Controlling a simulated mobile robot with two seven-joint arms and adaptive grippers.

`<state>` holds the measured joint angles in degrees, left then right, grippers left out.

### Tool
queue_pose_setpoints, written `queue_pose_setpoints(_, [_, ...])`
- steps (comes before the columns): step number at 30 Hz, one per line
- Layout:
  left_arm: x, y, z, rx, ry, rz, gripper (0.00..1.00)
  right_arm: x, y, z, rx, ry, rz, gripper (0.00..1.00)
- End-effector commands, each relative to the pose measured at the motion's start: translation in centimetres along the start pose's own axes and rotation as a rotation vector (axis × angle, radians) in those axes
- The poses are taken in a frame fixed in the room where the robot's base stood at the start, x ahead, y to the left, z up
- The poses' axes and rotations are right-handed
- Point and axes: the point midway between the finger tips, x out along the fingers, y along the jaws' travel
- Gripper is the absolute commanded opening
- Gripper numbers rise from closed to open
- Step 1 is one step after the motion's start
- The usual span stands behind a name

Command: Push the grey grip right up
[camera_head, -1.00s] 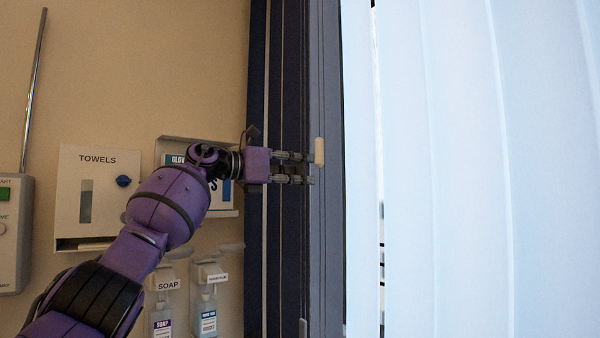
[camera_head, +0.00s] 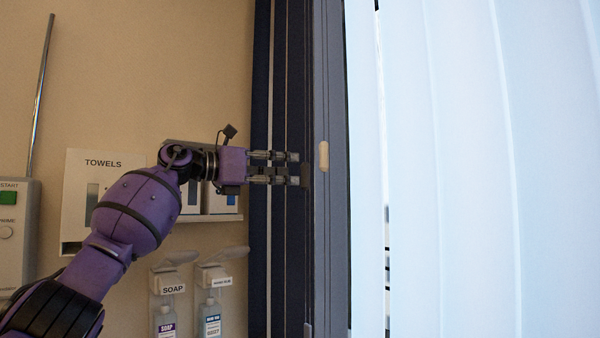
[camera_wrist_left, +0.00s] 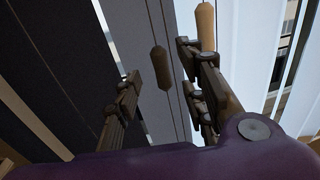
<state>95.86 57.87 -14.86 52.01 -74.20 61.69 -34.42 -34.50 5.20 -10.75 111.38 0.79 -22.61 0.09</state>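A dull grey-brown grip (camera_wrist_left: 160,68), a rounded upright peg, shows in the wrist view on the grey window frame, between the open fingers of my left gripper (camera_wrist_left: 158,64). A paler tan grip (camera_wrist_left: 206,27) stands to its right, beyond the right finger. In the head view the tan grip (camera_head: 323,155) is just right of my left fingertips (camera_head: 299,168). The fingers are apart, one above the other, and point right. A dark patch at their tips may be the grey grip; I cannot tell. Contact is unclear. My right gripper is out of view.
Pale vertical blinds (camera_head: 470,170) fill the right side. Dark slats (camera_head: 259,270) stand behind my gripper. A towel dispenser (camera_head: 76,195), soap bottles (camera_head: 165,320) and a control box (camera_head: 12,250) are on the left wall. A small grey piece (camera_head: 307,329) is low on the frame.

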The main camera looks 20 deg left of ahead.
Motion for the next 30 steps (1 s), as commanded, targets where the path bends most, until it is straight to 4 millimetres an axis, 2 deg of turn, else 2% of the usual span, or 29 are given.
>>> queue_pose_setpoints(3, [-2.6,0.1,0.0,0.001,0.001,0.002,0.38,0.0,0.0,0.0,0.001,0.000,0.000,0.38])
queue_pose_setpoints(10, [-5.4,0.0,0.0,0.000,0.000,0.001,0.38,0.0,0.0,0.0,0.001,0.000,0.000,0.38])
queue_pose_setpoints(15, [-5.9,-0.1,0.1,0.000,-0.001,-0.001,0.38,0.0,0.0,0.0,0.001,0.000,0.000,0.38])
queue_pose_setpoints(30, [-5.9,-0.1,0.1,0.000,-0.001,0.000,0.38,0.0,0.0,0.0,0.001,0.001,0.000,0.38])
